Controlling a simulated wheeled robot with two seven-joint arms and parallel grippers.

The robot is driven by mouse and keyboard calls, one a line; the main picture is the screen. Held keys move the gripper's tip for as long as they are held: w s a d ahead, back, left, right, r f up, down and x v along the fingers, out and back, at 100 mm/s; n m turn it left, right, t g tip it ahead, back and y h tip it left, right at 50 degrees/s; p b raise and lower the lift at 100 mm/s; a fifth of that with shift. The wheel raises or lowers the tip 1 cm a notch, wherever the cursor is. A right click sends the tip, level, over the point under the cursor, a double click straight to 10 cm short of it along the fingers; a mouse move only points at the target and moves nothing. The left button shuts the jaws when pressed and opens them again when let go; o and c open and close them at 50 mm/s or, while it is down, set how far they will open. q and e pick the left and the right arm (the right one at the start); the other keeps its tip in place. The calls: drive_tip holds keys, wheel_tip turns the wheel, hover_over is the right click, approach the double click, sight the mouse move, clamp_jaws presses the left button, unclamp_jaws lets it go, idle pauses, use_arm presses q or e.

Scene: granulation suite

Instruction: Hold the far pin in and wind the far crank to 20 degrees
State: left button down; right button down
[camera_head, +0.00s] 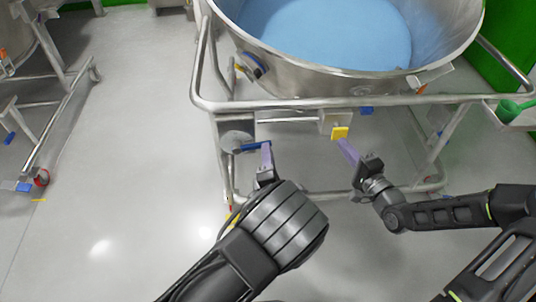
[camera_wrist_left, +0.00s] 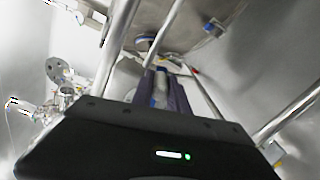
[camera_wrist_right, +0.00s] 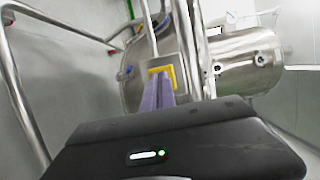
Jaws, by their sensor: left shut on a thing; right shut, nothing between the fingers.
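A crank with a grey round hub (camera_head: 234,140) and a blue handle (camera_head: 252,148) is on the left part of the steel frame below the vessel. My left gripper (camera_head: 267,148) is shut on the blue handle; its fingers also show in the left wrist view (camera_wrist_left: 161,88), partly hiding what they hold. A yellow pin head (camera_head: 340,132) sits at a pale block under the frame rail, and also shows in the right wrist view (camera_wrist_right: 163,72). My right gripper (camera_head: 343,142) is shut and empty, its fingertips against or just before the yellow head; I cannot tell if the pin is pressed in.
A large steel vessel (camera_head: 262,68) with blue contents stands in a tubular frame whose top rail (camera_head: 290,102) runs just above both grippers. A tray with a green scoop (camera_head: 510,108) is at the right. Another frame stands at the far left, with clear floor between.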

use_arm(q)
drive_tip(key=shift+a+r, duration=0.1)
use_arm(e)
drive_tip(key=shift+s, duration=2.2)
use_arm(q)
drive_tip(key=c, duration=1.1)
unclamp_jaws()
drive_tip(key=s, duration=1)
